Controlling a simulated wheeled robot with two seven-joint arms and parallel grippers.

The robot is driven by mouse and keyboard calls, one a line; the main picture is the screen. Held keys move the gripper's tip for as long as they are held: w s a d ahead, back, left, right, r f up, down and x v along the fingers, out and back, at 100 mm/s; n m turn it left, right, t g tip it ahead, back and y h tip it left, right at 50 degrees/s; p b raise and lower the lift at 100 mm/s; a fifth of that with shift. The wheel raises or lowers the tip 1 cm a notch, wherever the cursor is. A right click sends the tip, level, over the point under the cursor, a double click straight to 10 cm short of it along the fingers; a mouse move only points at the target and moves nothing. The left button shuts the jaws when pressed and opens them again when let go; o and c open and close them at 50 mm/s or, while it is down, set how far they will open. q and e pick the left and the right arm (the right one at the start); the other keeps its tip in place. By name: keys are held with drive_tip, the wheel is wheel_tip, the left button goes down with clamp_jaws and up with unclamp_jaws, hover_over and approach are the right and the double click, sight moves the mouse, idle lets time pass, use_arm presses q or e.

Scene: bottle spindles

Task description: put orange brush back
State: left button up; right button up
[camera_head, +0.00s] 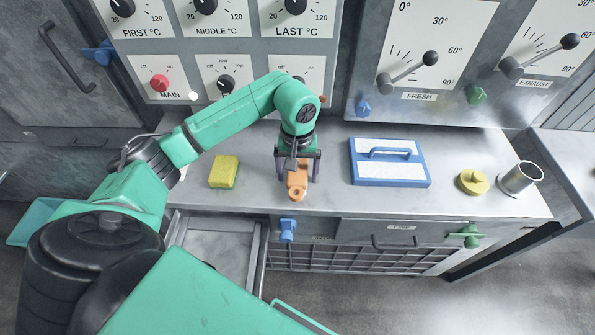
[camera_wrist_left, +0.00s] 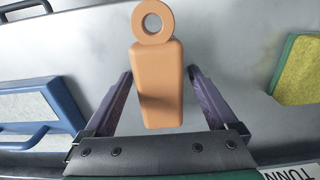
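The orange brush (camera_head: 297,187) lies on the metal worktop, in the middle of the head view, with its ringed end towards me. In the left wrist view the orange brush (camera_wrist_left: 158,85) shows its flat body and the ring with a hole at the top. My left gripper (camera_head: 298,168) is over it, with one finger on each side. In the wrist view the fingers of my left gripper (camera_wrist_left: 158,85) are apart, with a gap between each finger and the brush. My right gripper is not in view.
A yellow-green sponge (camera_head: 224,172) lies left of the brush. A blue-and-white tool with a handle (camera_head: 388,165) lies to the right. Farther right are a yellow round piece (camera_head: 472,182) and a metal cup (camera_head: 520,178). An open drawer (camera_head: 222,250) and a control panel with knobs border the worktop.

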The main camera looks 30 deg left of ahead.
use_arm(q)
drive_tip(key=shift+r, duration=0.5)
wheel_tip(320, 180, up, 11)
drive_tip(key=shift+r+b, duration=0.15)
drive_tip(key=shift+b, duration=0.25)
